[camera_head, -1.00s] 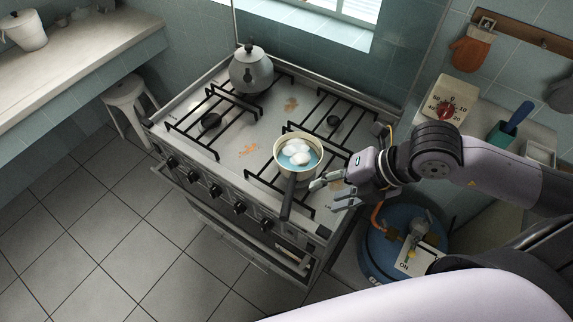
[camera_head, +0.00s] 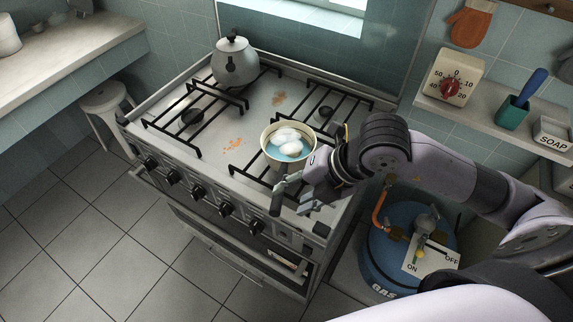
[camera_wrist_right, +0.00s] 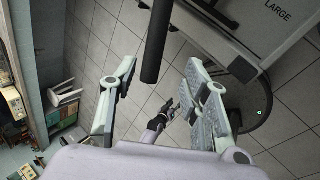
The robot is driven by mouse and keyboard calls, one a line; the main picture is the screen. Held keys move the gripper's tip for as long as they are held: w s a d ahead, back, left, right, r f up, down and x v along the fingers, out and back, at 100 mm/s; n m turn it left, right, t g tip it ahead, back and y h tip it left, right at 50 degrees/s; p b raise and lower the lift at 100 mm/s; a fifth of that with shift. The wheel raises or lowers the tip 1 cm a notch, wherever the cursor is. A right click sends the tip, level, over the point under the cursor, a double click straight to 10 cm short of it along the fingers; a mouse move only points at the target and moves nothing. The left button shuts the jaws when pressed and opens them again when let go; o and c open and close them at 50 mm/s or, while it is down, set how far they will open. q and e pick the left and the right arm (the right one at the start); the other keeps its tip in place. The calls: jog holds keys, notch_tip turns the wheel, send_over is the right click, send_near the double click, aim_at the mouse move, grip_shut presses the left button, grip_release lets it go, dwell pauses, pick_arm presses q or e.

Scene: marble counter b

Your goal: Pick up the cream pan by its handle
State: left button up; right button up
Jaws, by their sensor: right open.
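The cream pan (camera_head: 274,161) sits on the front right burner of the stove, with several white eggs in bluish water. Its dark handle (camera_head: 276,205) points toward the front edge. My right gripper (camera_head: 294,197) is open, just right of the handle in the head view. In the right wrist view the handle (camera_wrist_right: 155,40) comes down from the top between the open fingers of the right gripper (camera_wrist_right: 162,72), with gaps on both sides. No contact is visible. A small gripper-like shape (camera_wrist_right: 160,122), probably my left gripper, shows far below; its jaws are unclear.
A grey kettle (camera_head: 235,64) stands on the back left burner of the stove (camera_head: 225,125). A blue gas cylinder (camera_head: 385,265) stands right of the stove. A shelf (camera_head: 480,115) with a timer (camera_head: 452,80) lies at right. A stool (camera_head: 103,98) stands left.

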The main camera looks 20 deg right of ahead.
aim_at(279, 200)
jog(key=shift+w+a+f+p, duration=0.3)
jog(key=shift+a+f+p, duration=0.15)
jog(key=shift+a+f, duration=0.15)
jog(key=x, duration=0.1)
jog(key=p+x, duration=0.1)
jog(key=x, duration=0.1)
jog(key=shift+w+a+f, duration=0.15)
jog(key=shift+w+a, duration=0.1)
jog(key=shift+w, duration=0.1)
jog(key=shift+w+a+f, duration=0.1)
jog(key=shift+a+f, duration=0.05)
jog(key=shift+f, duration=0.15)
jog(key=shift+c, duration=0.2)
grip_shut()
